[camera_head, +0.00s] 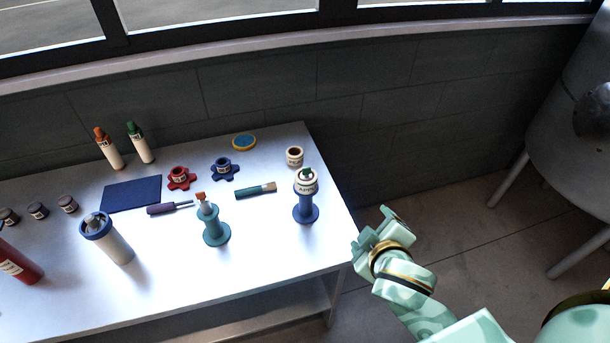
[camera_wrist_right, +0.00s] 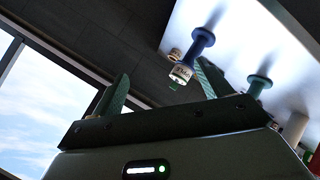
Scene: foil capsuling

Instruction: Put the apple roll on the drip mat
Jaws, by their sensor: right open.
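The apple roll (camera_head: 307,183) is a small white roll with a dark-lettered label and a green top. It sits on a blue spool-shaped stand (camera_head: 304,211) near the table's right edge. In the right wrist view the roll (camera_wrist_right: 181,73) and its stand (camera_wrist_right: 203,41) appear upside down beyond the fingers. A flat dark blue mat (camera_head: 131,194), which looks like the drip mat, lies bare at the left of the table. My right gripper (camera_head: 374,229) is open and empty, off the table's right edge and apart from the roll. My left gripper is not in view.
A teal stand (camera_head: 216,231) with an orange-topped piece is left of the roll. Bottles (camera_head: 108,149) stand behind the mat.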

